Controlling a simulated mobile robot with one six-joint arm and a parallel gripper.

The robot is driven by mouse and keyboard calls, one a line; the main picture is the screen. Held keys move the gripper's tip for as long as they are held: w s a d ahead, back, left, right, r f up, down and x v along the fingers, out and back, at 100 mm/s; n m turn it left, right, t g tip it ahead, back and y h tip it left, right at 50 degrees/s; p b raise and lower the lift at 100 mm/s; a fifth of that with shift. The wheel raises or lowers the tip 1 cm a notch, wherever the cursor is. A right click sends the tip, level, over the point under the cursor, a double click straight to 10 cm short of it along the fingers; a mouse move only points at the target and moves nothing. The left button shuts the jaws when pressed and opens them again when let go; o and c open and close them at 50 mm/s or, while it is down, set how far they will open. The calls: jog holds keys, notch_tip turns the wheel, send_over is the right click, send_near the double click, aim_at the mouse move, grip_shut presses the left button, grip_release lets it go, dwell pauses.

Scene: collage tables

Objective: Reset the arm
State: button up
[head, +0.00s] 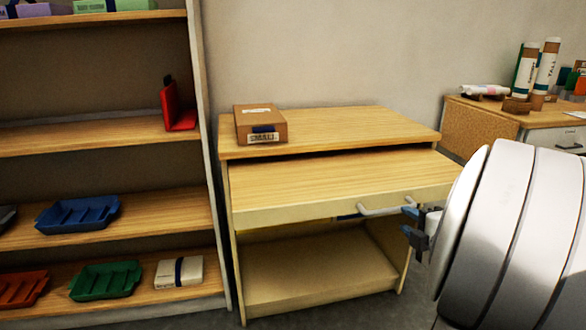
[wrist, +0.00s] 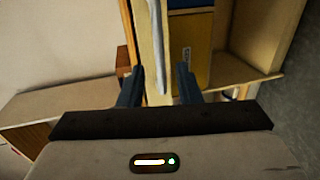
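My gripper (head: 411,224) is beside the right end of the pale drawer handle (head: 385,208) in the head view. In the wrist view my gripper (wrist: 158,86) has its two dark fingers spread apart. The handle (wrist: 160,75) shows as a pale bar between them in that view, with gaps on both sides; I cannot tell how deep it reaches between the fingers. The drawer (head: 340,187) of the wooden desk stands pulled out below the desk top (head: 350,125). My white arm fills the right of the head view.
A brown labelled box (head: 260,125) sits on the desk top's left. A shelf unit (head: 210,150) with blue (head: 78,214) and green (head: 105,281) trays stands at left. A second table (head: 480,115) with rolls stands at back right. The desk's lower shelf (head: 310,275) looks bare.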

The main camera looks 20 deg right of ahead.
jog(key=w+a+r+m+g+h+p, duration=0.1)
jog(key=a+r+m+g+h+p, duration=0.15)
jog(key=r+m+p, duration=0.4)
jog(key=a+r+m+g+h+p, duration=0.2)
jog(key=a+r+m+g+p, duration=0.15)
jog(key=r+p, duration=0.45)
jog(key=s+a+r+m+g+y+p, duration=0.2)
jog(key=s+a+p, duration=0.4)
jog(key=a, duration=0.4)
jog(key=s+a+r+m+g+y+p, duration=0.3)
jog(key=s+a+p, duration=0.4)
jog(key=a, duration=0.3)
jog(key=s+r+m+g, duration=0.1)
jog(key=m+g, duration=0.1)
jog(key=shift+s+m, duration=0.15)
jog(key=shift+m, duration=0.15)
jog(key=shift+a+r, duration=0.1)
